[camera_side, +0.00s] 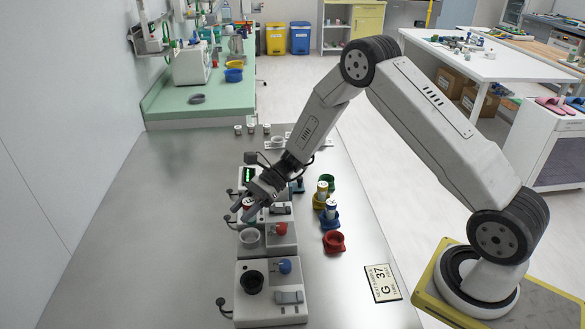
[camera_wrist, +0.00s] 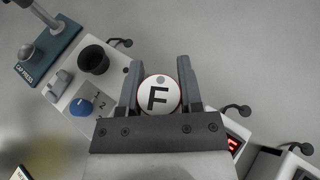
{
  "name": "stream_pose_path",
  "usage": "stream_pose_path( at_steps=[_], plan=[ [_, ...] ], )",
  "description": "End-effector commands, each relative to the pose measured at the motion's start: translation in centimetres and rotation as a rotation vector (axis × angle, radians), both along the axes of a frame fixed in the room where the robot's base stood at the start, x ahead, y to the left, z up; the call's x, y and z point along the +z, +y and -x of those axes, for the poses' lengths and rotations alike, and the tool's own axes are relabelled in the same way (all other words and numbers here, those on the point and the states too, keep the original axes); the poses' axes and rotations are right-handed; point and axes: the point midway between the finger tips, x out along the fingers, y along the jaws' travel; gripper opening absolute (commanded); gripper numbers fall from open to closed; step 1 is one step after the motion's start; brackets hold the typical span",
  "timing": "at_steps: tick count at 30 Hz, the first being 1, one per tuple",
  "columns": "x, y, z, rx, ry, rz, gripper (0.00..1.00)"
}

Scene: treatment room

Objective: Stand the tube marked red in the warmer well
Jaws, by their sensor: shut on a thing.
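My gripper (camera_side: 247,206) is low over the row of white devices in the side view. In the wrist view my gripper (camera_wrist: 157,75) is shut on a tube, whose round white cap (camera_wrist: 159,95) is marked with a black F. The tube's body is hidden below the cap in that view. In the side view a small red patch shows between the fingers; the tube's lower end is hard to make out. A device with a pale round well (camera_side: 250,237) and a red knob stands just in front of the gripper. Which well is the warmer's, I cannot tell.
The nearest device has a black well (camera_side: 252,282) and a blue knob. Right of the row stand a green cup (camera_side: 331,182), yellow and blue cups holding tubes, and a red cup (camera_side: 333,242). The table's left side is clear.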

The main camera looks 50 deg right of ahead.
Motion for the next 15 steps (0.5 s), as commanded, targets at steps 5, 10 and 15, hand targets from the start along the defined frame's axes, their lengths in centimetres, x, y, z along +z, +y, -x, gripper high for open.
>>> stream_pose_path(
  at_steps=[5,10,15],
  plan=[
    [-0.03,0.72,-0.35,0.013,0.001,-0.001,0.00],
    [-0.10,0.68,-0.33,0.012,0.000,-0.001,0.00],
    [-0.54,0.65,-0.34,0.012,0.000,-0.001,0.00]
  ],
)
